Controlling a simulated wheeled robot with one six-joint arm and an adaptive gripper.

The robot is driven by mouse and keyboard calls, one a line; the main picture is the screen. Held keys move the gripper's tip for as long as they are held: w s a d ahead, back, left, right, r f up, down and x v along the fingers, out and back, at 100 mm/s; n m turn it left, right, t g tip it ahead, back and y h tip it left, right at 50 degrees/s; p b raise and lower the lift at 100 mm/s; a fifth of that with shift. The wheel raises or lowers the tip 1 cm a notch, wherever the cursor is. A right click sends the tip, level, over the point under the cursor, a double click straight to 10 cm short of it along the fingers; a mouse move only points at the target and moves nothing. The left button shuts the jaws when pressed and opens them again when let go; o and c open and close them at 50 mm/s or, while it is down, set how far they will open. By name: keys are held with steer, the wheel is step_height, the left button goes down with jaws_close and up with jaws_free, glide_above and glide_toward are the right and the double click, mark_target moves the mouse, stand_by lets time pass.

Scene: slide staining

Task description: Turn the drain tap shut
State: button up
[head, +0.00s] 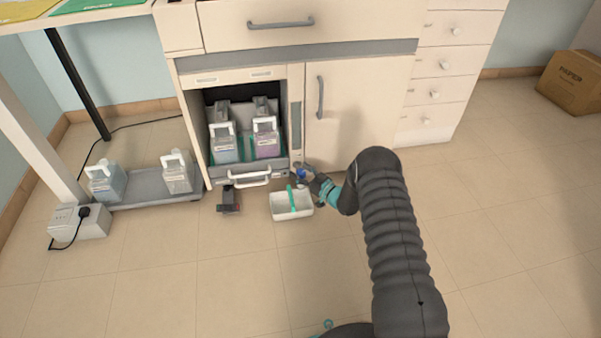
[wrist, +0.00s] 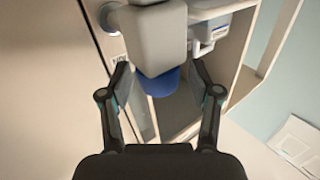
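The drain tap shows as a small blue handle (head: 300,173) low at the cabinet front, right of the open bay. In the wrist view the blue handle (wrist: 158,84) is partly hidden behind a pale grey block (wrist: 155,40). My gripper (head: 316,181) is close to the tap on its right side. In the wrist view my gripper (wrist: 160,72) is open, with one finger on each side of the handle and visible gaps to it. The handle's exact angle is hard to tell.
A white tray (head: 292,215) with a green strip sits on the floor below the tap. A dark device (head: 229,200) lies left of it. A grey tray (head: 150,190) holds two bottles.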

steer(key=shift+d, duration=0.1)
steer(key=v, duration=1.2)
